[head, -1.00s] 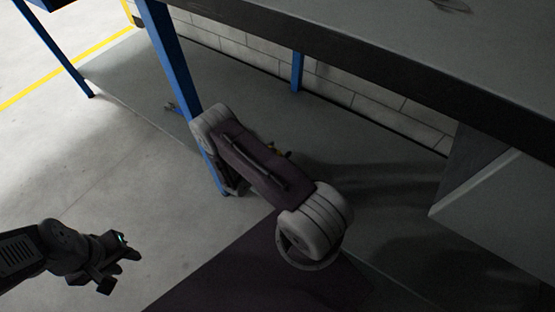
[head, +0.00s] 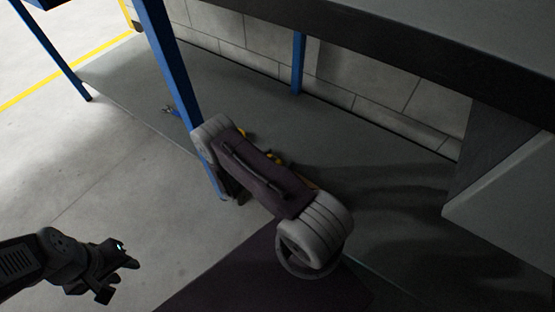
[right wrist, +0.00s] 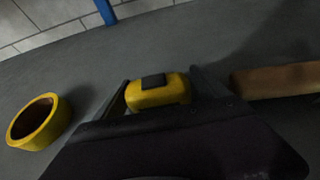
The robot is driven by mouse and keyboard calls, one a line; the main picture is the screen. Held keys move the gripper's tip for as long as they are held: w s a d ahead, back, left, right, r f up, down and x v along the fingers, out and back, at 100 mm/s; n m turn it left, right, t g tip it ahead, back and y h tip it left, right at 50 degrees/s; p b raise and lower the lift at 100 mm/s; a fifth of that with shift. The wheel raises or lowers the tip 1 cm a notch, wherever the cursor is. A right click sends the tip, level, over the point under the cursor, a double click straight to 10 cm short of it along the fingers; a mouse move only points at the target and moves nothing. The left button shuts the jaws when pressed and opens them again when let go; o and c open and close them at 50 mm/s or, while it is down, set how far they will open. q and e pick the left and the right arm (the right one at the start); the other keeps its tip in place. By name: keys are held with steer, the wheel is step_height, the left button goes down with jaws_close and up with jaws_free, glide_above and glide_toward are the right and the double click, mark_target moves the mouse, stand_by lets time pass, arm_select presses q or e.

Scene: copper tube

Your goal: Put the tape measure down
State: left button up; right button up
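The yellow tape measure (right wrist: 158,94), with a dark patch on top, sits between the two fingers of my right gripper (right wrist: 160,84) in the right wrist view. The fingers press close on both its sides. Whether its underside touches the grey surface is hidden. In the head view only a small yellow part of the tape measure (head: 275,157) shows past my right forearm, which hides the right gripper. My left gripper (head: 120,268) hangs empty over the floor at the lower left; its finger opening is unclear.
A grey lower shelf (head: 375,165) lies under the workbench (head: 400,45). A blue leg (head: 172,70) stands close to my right arm. Brick wall (head: 340,65) is behind.

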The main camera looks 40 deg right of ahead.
steer(key=shift+r, duration=0.1)
steer(key=shift+a+r+p, duration=0.2)
steer(key=shift+r+p, duration=0.05)
steer(key=shift+p, duration=0.1)
steer(key=p+v, duration=0.5)
steer(key=v, duration=0.6)
steer(key=shift+s, duration=0.1)
steer(key=shift+s+a, duration=0.15)
steer(key=shift+a, duration=0.15)
steer(key=shift+f, duration=0.1)
